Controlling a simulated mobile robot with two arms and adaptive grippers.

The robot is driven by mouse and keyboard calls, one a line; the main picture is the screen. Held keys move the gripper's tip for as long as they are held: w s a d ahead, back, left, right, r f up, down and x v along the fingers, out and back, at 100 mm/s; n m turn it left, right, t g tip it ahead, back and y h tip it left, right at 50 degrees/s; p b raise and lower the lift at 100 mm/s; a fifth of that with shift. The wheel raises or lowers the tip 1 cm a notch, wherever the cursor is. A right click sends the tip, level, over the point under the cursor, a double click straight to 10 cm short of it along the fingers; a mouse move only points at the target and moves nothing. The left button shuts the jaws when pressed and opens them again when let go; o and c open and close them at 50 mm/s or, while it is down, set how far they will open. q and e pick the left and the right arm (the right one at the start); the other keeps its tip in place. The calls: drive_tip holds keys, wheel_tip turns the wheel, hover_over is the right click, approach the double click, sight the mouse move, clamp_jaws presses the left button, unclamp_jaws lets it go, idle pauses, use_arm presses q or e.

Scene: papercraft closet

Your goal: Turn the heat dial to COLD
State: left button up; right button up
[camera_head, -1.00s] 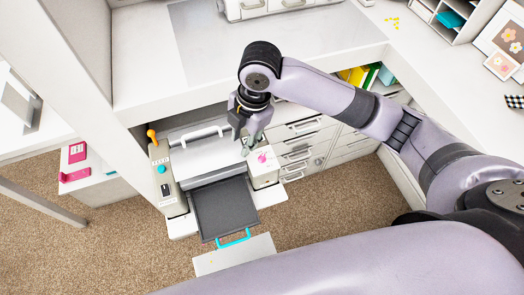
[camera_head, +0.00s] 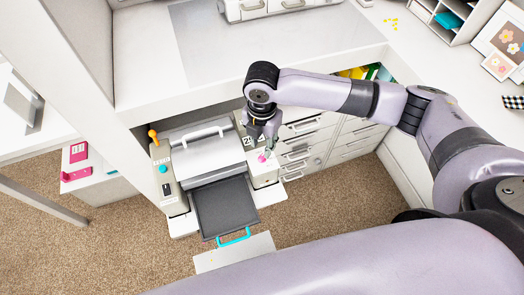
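A small pink dial (camera_head: 263,156) sits on the white right-hand side panel of a grey-and-white machine (camera_head: 209,155). Its pointer direction and any COLD marking are too small to read. My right gripper (camera_head: 263,143) points down just above and behind the pink dial, very close to it. I cannot tell whether the fingers touch the dial or how far apart they are. The gripper partly covers the panel behind the dial. My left gripper is not in view.
The machine has a dark tray (camera_head: 224,207) with a cyan handle (camera_head: 234,236) pulled out in front, and an orange-knobbed lever (camera_head: 153,134) at its left. White drawers (camera_head: 303,140) stand close on its right. A white desktop (camera_head: 145,75) lies behind.

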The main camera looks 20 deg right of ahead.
sight(262, 156)
wheel_tip(262, 156, down, 6)
drive_tip(key=shift+r, duration=0.1)
drive_tip(key=shift+c, duration=0.4)
clamp_jaws()
idle(0.3)
